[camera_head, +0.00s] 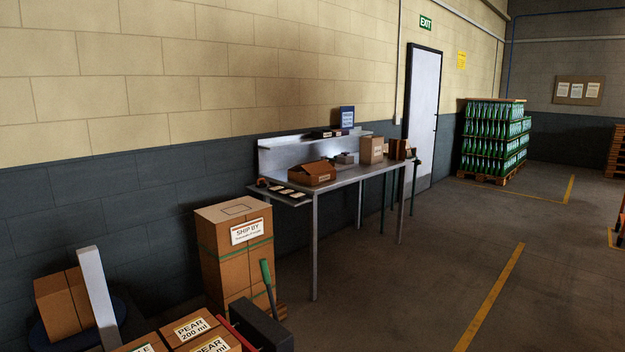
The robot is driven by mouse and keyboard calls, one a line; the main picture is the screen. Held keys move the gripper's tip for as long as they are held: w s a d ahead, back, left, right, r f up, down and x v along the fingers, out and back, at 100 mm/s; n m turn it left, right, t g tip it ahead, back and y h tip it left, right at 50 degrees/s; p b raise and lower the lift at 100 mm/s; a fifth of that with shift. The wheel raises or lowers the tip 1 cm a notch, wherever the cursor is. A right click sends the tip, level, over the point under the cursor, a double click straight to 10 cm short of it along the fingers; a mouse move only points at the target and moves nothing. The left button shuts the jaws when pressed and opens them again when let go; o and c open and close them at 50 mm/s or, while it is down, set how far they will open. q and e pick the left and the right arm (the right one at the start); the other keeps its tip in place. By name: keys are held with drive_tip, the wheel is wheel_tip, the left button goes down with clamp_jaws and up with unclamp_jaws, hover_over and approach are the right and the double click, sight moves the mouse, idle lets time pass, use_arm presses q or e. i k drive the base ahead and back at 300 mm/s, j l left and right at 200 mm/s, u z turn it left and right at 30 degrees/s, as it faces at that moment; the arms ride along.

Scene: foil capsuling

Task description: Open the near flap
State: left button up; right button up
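A low brown carton (312,174) sits on the left part of the steel table (350,178) by the wall. Its top looks partly raised, but it is too small here to tell which flaps stand open or shut. A taller closed carton (372,150) stands to its right on the same table. Neither of my grippers shows in this view, so I cannot see anything in them or near the cartons.
A strapped carton stack with a "SHIP BY" label (236,262) stands left of the table. "PEAR 200 ml" cartons (192,328) are at the bottom edge. Green bottles (492,138) stand on a pallet at the back. The floor (400,290) right of the table is clear.

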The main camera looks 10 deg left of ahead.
sight(322, 166)
drive_tip(key=i+l+z, duration=0.1)
drive_tip(key=i+z, duration=0.2)
drive_tip(key=i, duration=0.2)
drive_tip(key=i+z, duration=0.3)
drive_tip(key=i, duration=0.15)
drive_tip(key=i+z, duration=0.45)
drive_tip(key=i, duration=1.25)
drive_tip(key=i+j+u, duration=0.15)
drive_tip(key=i+u, duration=0.8)
drive_tip(key=i+l+u, duration=0.15)
drive_tip(key=i+u, duration=0.3)
